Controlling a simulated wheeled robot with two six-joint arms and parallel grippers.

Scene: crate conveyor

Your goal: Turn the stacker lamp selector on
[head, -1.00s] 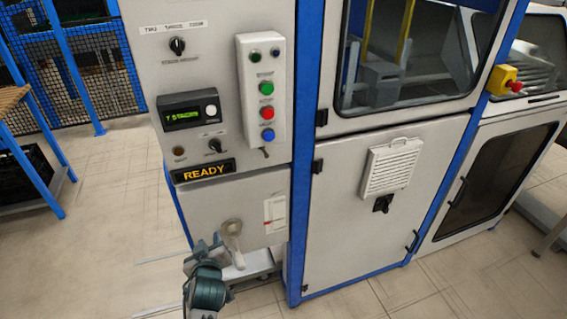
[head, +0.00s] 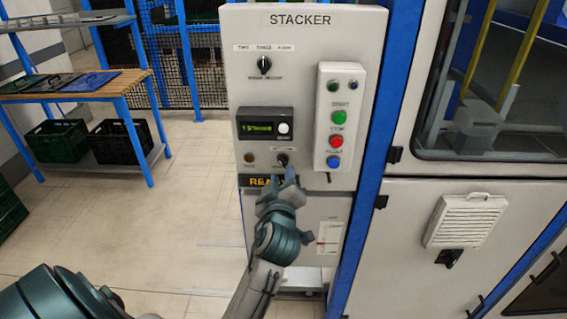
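The stacker panel (head: 306,100) is a light grey upright cabinet face in the middle of the head view. A small black selector knob (head: 283,159) sits low on it, right of a dark amber lamp (head: 249,157); its lettering is too small to read. My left gripper (head: 283,183) is just below this knob, in front of the READY sign (head: 256,181), and hides part of that sign. I cannot tell whether its fingertips touch the knob, nor whether the fingers are open or shut. My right gripper is out of view.
A larger black selector (head: 264,65) sits higher up, above a green display (head: 262,126) with a white knob. A button box (head: 338,100) with green, red and blue buttons stands out on the right. A wooden-topped shelf (head: 75,97) is at the left, with free floor between.

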